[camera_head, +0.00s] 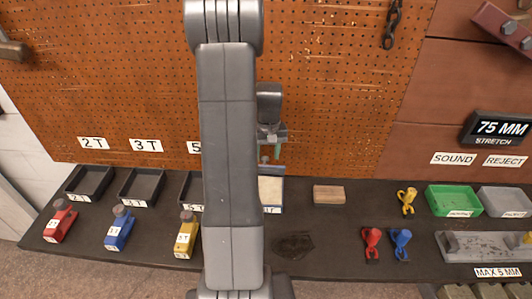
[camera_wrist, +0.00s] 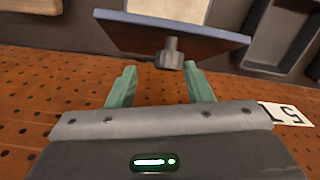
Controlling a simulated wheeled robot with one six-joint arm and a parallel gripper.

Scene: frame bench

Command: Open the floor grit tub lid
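A small tub (camera_head: 271,193) stands on the bench, partly hidden behind my arm in the head view. Its pale inside shows, and a white label with partly hidden letters is at its front. In the wrist view its blue-grey lid (camera_wrist: 205,38) stands raised on the pegboard side, with the pale inside (camera_wrist: 170,10) beyond it. A dark grey knob (camera_wrist: 169,54) sticks out from the lid. My gripper (camera_wrist: 160,68) has its green fingers apart, with the knob just beyond the fingertips and nothing held. It also shows in the head view (camera_head: 275,151).
Black trays (camera_head: 143,187) and red, blue and yellow weights stand left. A wooden block (camera_head: 328,195) lies right of the tub, with coloured clips, a green tray (camera_head: 455,200) and a grey tray further right. The pegboard (camera_head: 330,100) rises close behind my gripper.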

